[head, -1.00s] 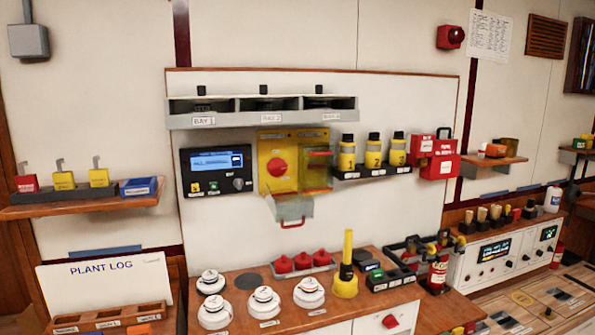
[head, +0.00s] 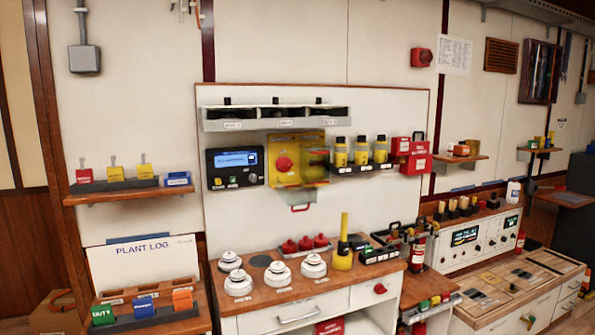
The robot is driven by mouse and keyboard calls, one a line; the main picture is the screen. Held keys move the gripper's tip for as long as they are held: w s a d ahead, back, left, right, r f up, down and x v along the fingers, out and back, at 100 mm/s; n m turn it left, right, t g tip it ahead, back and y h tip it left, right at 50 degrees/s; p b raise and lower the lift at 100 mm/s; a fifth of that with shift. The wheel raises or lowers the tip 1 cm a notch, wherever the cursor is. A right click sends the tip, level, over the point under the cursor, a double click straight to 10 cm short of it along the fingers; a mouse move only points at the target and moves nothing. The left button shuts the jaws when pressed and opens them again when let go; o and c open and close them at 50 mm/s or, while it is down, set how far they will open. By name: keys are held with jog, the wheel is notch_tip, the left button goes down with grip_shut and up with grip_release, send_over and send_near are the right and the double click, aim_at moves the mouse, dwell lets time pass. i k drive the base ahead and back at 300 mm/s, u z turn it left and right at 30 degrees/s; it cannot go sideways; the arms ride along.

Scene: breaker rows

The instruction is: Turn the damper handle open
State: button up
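No readable label marks a damper handle, so I cannot tell which part it is. Red parts that look like handles are a round red knob (head: 284,164) on a yellow wall box (head: 313,146), a red pull (head: 300,208) under that box, and a red knob (head: 380,289) on the counter's front. The grey shelf (head: 262,124) above has three dark bays with small black knobs on top; its labels are blurred now. The right side of the yellow box is blurred. My gripper is in neither head view.
The wooden counter (head: 262,301) carries white detectors (head: 278,272), red domes (head: 305,244) and a yellow upright tool (head: 343,245). A small shelf (head: 127,195) with coloured blocks juts out at left. A low console (head: 515,293) stands at right.

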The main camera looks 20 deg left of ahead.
aim_at(284, 165)
jog(key=k, duration=0.65)
jog(key=u, duration=3.25)
jog(key=i, duration=0.1)
jog(key=z, duration=1.7)
jog(key=i, duration=1.25)
